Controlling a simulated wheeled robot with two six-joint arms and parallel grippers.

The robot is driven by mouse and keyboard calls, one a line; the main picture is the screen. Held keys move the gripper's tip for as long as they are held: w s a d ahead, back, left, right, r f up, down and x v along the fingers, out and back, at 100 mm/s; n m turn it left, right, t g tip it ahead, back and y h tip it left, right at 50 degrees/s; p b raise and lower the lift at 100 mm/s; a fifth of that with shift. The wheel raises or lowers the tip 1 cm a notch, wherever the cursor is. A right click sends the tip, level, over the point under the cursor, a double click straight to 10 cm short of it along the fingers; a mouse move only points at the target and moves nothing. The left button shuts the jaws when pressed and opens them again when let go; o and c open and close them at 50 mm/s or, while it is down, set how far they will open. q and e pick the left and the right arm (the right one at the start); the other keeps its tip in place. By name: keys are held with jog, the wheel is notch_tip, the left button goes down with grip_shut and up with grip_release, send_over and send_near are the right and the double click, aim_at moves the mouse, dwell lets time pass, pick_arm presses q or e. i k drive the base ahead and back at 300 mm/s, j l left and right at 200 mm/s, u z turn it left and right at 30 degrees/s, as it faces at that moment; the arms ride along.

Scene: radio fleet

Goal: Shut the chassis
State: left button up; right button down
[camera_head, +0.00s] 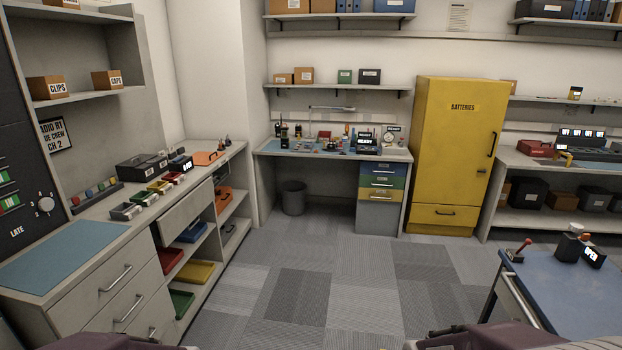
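No thing in view is plainly marked as the chassis. A small dark device (569,248) stands on the blue-topped cart (545,285) at the lower right, with a lit sign reading OPEN (593,256) beside it. A light round part shows at the device's top; I cannot tell whether it is a lid. A small tool with a red knob (522,246) stands at the cart's far left corner. Mauve parts of my own arms show at the bottom edge; both grippers are out of view.
The left counter holds a black case (141,166), small trays and a blue mat (62,258); a drawer (187,212) juts out below it. A workbench (335,153) and yellow cabinet (455,150) stand at the back. The grey carpet (320,280) between is clear.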

aim_at(285, 130)
jog(key=i, duration=3.35)
jog(key=i+l+u, duration=0.1)
jog(key=i, duration=0.35)
jog(key=i+l+u, duration=0.1)
jog(key=i, duration=0.4)
jog(key=i+l+u, duration=0.15)
jog(key=i, duration=0.3)
jog(key=i+l+u, duration=0.1)
jog(key=i+l, duration=0.2)
jog(key=i, duration=0.15)
jog(key=i+l+u, duration=0.25)
jog(key=i+u, duration=0.2)
jog(key=i+l+u, duration=0.7)
jog(key=l+u, duration=0.25)
